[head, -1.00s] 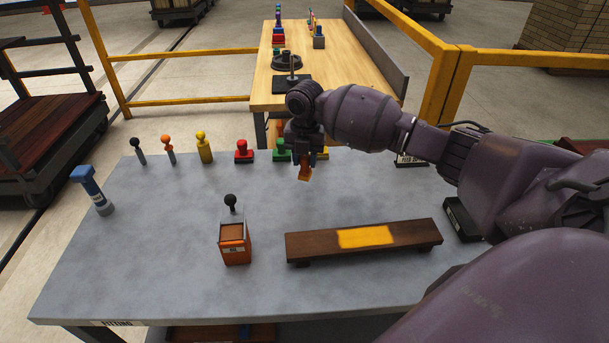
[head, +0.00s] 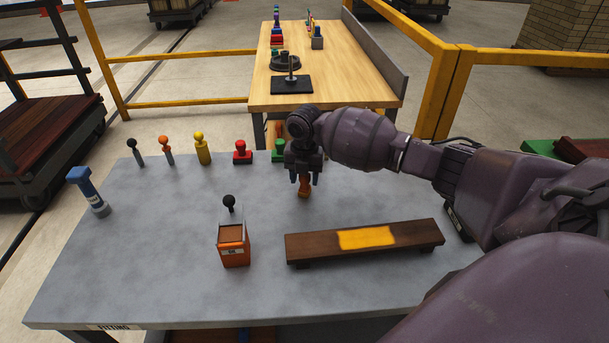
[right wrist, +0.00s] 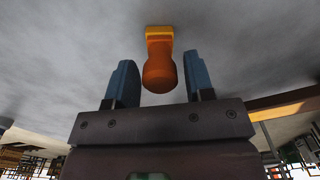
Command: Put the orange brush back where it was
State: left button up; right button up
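The orange brush (head: 304,189) is on the grey table's far middle, directly below my right gripper (head: 304,180). In the right wrist view the brush (right wrist: 159,73) has a rounded orange handle and a yellow far end. Its handle end is between the two blue fingers of my right gripper (right wrist: 160,80), with a gap on each side, so the gripper is open around it. The brush looks about upright; whether its foot touches the table is not clear. My left gripper is out of view.
A dark plank (head: 290,246) with a yellow patch lies in front of the brush. An orange box (head: 235,256) with a black-knobbed lever stands left of it. Red (head: 242,153) and green (head: 279,152) stamps and several knobbed tools line the back edge. The table's left front is clear.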

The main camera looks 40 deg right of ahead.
jog(key=shift+o, duration=0.7)
notch_tip(320, 180, up, 12)
jog(key=p, duration=0.1)
jog(key=shift+r+p, duration=0.2)
jog(key=shift+p, duration=0.15)
